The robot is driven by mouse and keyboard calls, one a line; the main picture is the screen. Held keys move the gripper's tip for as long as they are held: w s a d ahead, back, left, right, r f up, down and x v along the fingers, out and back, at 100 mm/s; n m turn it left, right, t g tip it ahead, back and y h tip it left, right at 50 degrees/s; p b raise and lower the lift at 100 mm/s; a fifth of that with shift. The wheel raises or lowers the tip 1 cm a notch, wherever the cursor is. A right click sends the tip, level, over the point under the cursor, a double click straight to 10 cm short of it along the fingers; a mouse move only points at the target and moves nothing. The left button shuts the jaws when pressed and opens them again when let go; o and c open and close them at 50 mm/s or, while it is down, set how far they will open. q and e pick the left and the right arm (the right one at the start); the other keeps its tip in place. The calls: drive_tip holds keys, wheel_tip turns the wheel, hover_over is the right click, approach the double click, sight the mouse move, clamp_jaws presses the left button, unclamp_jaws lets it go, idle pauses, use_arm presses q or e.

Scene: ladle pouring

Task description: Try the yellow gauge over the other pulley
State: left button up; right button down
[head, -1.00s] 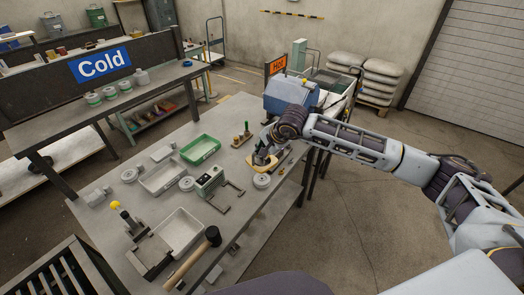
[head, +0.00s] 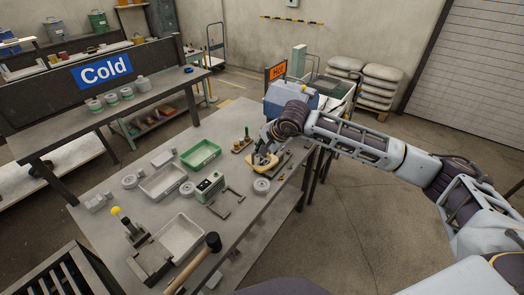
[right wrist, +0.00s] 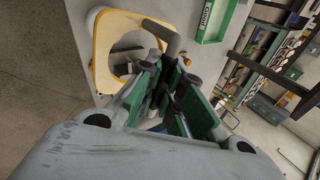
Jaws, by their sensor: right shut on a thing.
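My right gripper (head: 266,148) is shut on the yellow gauge (head: 253,168) near the table's right edge. In the right wrist view the gauge is a yellow frame with a wide opening (right wrist: 100,48). A bent grey bar on it runs to the green-padded fingers (right wrist: 160,92). I cannot tell whether the gauge touches the table. A round grey pulley (head: 261,186) lies in front of it, apart from it. Other round grey discs (head: 187,188) (head: 129,181) lie farther left. My left gripper is out of view.
A grey-green box (head: 210,187), a green tray (head: 200,153), grey trays (head: 162,182) and a mallet (head: 213,242) stand on the table (head: 225,215). A wooden block with upright pegs (head: 241,146) stands close left of my gripper. A blue box (head: 280,99) is behind it.

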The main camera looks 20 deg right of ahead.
drive_tip(key=shift+r, duration=0.85)
drive_tip(key=shift+f, duration=0.1)
